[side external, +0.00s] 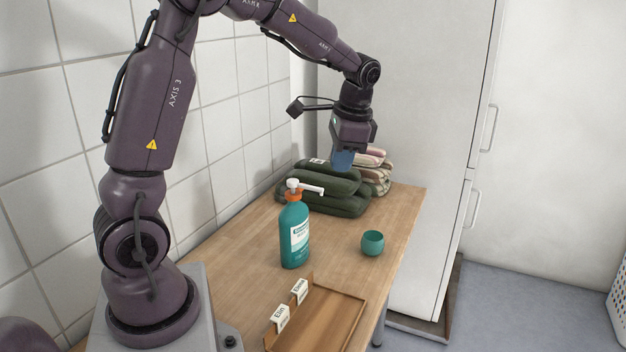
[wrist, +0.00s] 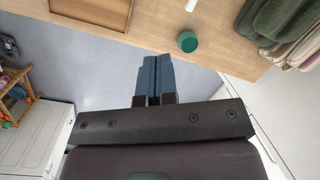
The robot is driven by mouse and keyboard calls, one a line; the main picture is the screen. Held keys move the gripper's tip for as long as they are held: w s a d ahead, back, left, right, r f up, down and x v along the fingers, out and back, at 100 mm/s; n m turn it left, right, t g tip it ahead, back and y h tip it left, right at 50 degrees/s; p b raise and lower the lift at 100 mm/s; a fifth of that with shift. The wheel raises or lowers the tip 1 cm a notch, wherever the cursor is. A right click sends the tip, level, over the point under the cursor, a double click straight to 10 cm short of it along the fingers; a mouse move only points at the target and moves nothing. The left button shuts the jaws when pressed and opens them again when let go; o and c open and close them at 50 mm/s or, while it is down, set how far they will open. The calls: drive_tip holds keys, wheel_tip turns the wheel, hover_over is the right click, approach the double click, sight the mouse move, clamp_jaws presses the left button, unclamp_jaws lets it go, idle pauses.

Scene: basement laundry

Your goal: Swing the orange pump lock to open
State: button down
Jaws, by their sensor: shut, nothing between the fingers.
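A teal pump bottle (side external: 295,236) stands upright on the wooden table, with a white label on its front. The orange lock (side external: 293,196) sits at its neck, under a white pump head (side external: 309,188) whose spout points right. My gripper (side external: 342,160) is shut and empty, with blue fingers. It is above and beyond the bottle, in front of the folded towels and apart from the bottle. In the wrist view the closed fingers (wrist: 153,78) show, and a bit of white at the top edge may be the spout; the orange lock is not seen there.
A teal cup (side external: 372,243) stands right of the bottle and shows in the wrist view (wrist: 188,42). Folded green towels (side external: 330,192) lie at the back. A wooden tray (side external: 335,318) with name tags is at the front. A white cabinet (side external: 410,120) stands behind the table.

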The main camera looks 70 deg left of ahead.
sight(297, 192)
drive_tip(key=w+a+m+g+y, duration=0.1)
drive_tip(key=w+a+m+g, duration=0.1)
drive_tip(key=w+a+m, duration=0.2)
drive_tip(key=a+m, duration=0.2)
drive_tip(key=shift+a+f, duration=0.15)
drive_tip(key=shift+a, duration=0.15)
drive_tip(key=shift+f, duration=0.1)
drive_tip(key=s+a+f, duration=0.5)
drive_tip(key=f, duration=0.4)
drive_tip(key=shift+s+a, duration=0.25)
